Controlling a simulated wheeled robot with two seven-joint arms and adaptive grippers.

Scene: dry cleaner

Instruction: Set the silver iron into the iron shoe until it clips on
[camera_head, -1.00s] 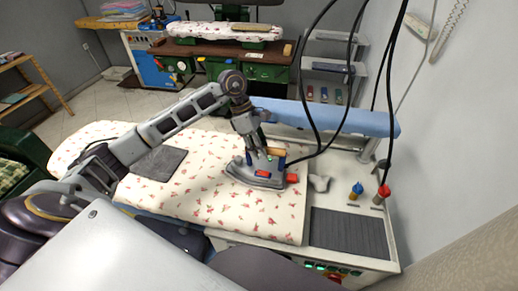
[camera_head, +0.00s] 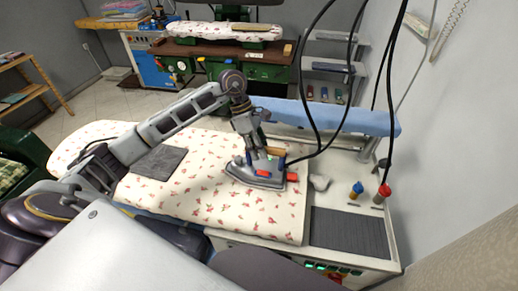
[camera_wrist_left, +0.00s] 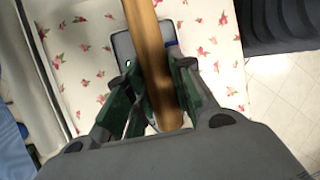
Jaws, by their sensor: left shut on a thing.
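The silver iron (camera_head: 262,181), with a wooden handle, red and blue parts and a cable, is at the right half of the flowered ironing board. My left gripper (camera_head: 264,151) is above the iron and shut on its handle. In the left wrist view, the left gripper's green-padded fingers (camera_wrist_left: 157,95) flank the wooden handle (camera_wrist_left: 147,45), with part of the iron's body (camera_wrist_left: 124,50) below. I cannot clearly tell the iron shoe apart; the iron's underside is hidden. My right gripper is not in view.
The flowered board (camera_head: 215,207) carries a dark grey square pad (camera_head: 160,162) on the left. Black cables hang over the right side. A blue padded arm (camera_head: 325,117) lies behind.

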